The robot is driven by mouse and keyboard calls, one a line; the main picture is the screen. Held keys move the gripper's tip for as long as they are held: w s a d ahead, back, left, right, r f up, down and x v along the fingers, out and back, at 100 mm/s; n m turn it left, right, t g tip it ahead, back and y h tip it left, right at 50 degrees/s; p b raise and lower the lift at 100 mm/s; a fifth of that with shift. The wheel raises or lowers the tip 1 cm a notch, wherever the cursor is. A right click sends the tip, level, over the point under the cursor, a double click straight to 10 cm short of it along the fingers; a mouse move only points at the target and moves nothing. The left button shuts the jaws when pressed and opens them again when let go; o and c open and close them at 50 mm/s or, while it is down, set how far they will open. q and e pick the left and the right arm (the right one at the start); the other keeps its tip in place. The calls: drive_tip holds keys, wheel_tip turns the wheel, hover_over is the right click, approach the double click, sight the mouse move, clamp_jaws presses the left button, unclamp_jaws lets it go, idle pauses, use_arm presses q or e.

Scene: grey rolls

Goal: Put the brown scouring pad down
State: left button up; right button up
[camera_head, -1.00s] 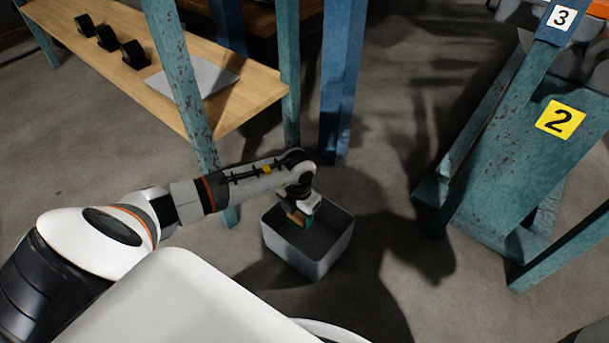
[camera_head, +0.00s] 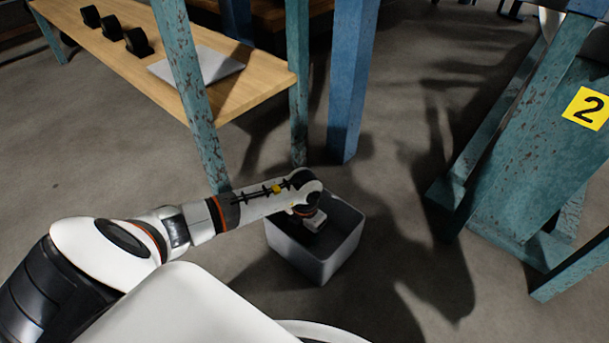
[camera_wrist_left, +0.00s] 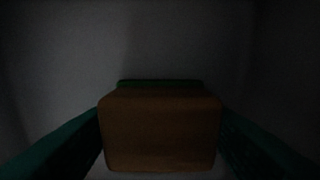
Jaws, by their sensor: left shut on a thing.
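The brown scouring pad (camera_wrist_left: 160,130) shows as an orange-brown block with a dark green strip along its far edge in the left wrist view. My left gripper (camera_wrist_left: 160,150) is shut on it, with a green finger on each side. In the head view my left gripper (camera_head: 311,223) is lowered inside a grey bin (camera_head: 312,262) on the floor, and the pad is hidden there. The wrist view is dark, so I cannot tell whether the pad touches the bin's bottom. My right gripper is not in view.
A wooden shelf (camera_head: 240,100) with a grey flat panel (camera_head: 196,66) and several black round items (camera_head: 137,42) stands at the upper left. Blue posts (camera_head: 352,80) stand behind the bin. A teal rack (camera_head: 520,150) with a yellow "2" label is at the right. Floor between is clear.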

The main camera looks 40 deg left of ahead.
use_arm(q)
drive_tip(key=o, duration=1)
drive_tip(key=shift+c, duration=0.2)
